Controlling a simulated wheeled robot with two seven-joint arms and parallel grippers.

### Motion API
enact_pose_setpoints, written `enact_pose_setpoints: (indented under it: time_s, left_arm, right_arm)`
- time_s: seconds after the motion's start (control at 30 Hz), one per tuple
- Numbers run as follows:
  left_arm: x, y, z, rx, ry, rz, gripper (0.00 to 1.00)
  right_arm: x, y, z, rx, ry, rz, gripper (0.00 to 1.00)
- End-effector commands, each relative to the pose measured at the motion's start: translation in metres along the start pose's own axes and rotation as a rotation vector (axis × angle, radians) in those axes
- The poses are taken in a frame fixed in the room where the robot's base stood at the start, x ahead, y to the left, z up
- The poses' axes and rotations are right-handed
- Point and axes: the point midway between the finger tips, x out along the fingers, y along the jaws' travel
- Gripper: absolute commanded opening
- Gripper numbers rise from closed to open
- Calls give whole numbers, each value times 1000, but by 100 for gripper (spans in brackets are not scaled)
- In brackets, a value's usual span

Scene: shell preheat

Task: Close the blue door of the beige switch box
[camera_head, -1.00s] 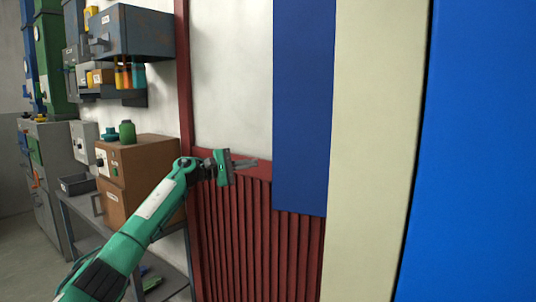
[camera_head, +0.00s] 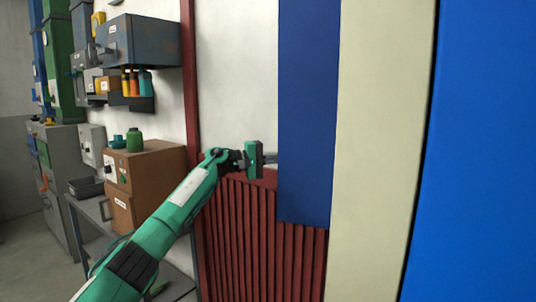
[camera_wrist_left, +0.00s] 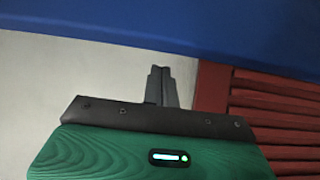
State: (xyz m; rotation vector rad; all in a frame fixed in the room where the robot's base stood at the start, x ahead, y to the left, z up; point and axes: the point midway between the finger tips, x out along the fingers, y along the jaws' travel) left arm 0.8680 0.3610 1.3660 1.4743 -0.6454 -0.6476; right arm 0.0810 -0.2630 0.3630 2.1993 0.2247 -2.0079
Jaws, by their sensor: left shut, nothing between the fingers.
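A tall dark blue panel (camera_head: 308,110), which looks like the blue door, stands right of centre in the head view. A beige upright face (camera_head: 380,150) adjoins its right side; I cannot tell if this is the switch box. The panel's hinges and any handle are not visible. My left gripper (camera_head: 270,160) is shut and empty, its fingertips close to the panel's left edge near its lower part. In the left wrist view the shut fingers (camera_wrist_left: 160,85) point toward the blue panel (camera_wrist_left: 200,28) across the top. I cannot tell whether they touch. My right gripper is not in view.
A bright blue surface (camera_head: 485,150) fills the far right. A dark red ribbed panel (camera_head: 255,240) is below and behind my left gripper, under a pale wall (camera_head: 238,75). To the left are a brown box (camera_head: 150,175), a green container (camera_head: 134,140) and a grey-blue wall box (camera_head: 145,42).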

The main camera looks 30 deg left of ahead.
Motion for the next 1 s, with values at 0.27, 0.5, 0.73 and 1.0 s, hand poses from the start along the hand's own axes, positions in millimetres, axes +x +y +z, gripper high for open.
enact_pose_setpoints:
  time_s: [0.27,0.5,0.73,1.0]
  left_arm:
    - [-16,0,16,1,2,-2,0]
    - [-21,-1,25,-1,1,-1,0]
    - [-22,-2,26,-1,0,-1,0]
    - [-19,-2,27,-1,6,-1,0]
  right_arm:
    - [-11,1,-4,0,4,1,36]
    - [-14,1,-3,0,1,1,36]
    - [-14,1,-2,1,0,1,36]
    - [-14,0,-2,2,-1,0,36]
